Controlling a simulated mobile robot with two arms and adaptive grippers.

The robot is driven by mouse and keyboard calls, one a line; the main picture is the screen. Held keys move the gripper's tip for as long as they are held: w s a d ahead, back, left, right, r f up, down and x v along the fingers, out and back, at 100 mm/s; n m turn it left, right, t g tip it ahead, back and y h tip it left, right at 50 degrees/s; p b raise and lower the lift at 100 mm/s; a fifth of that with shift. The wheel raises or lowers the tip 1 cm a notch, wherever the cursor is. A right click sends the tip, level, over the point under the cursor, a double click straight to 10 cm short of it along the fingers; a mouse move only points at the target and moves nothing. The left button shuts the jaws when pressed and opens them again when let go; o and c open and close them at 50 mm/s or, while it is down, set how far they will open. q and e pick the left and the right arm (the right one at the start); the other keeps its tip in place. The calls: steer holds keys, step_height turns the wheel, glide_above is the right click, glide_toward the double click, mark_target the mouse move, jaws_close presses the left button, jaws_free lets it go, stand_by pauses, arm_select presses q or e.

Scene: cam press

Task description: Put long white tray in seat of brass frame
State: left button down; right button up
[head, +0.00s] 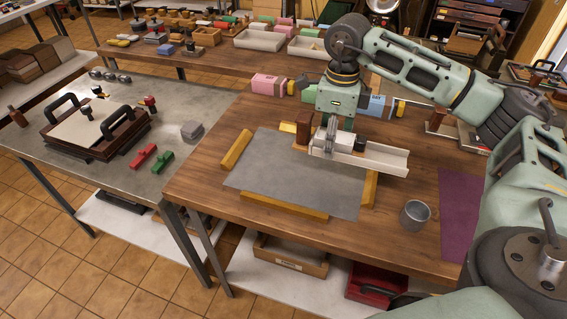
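The long white tray (378,159) is over the back right part of the brass frame, with its right end reaching past the frame's side. The frame is several brass bars, one at the left (237,150), one at the front (283,206) and one at the right (370,188), around a grey sheet (290,175). My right gripper (327,148) points down at the tray's left part and appears shut on it; its fingertips are hard to make out. The tray hides part of the frame's back and right bar. My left gripper is not in view.
A metal cup (414,214) stands right of the frame, near a purple mat (461,215). A pink block (268,84) and a blue block (375,106) lie farther back. The wood front left of the frame is clear.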

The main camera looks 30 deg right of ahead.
mark_target(296, 144)
steer(key=w+a+f, duration=0.1)
steer(key=a, duration=0.1)
steer(key=w+a+f+p, duration=0.1)
steer(key=w+a+f, duration=0.1)
steer(key=w+a+f+p, duration=0.1)
steer(key=w+a, duration=0.1)
steer(key=a, duration=0.1)
steer(key=shift+f, duration=0.4)
steer(key=shift+w+a+f, duration=0.2)
steer(key=shift+w, duration=0.05)
step_height(296, 144, down, 4)
steer(key=shift+r+p, duration=0.2)
steer(key=shift+p, duration=0.65)
steer(key=shift+f, duration=0.25)
steer(key=shift+f, duration=0.1)
steer(key=shift+f, duration=0.15)
steer(key=o, duration=1.4)
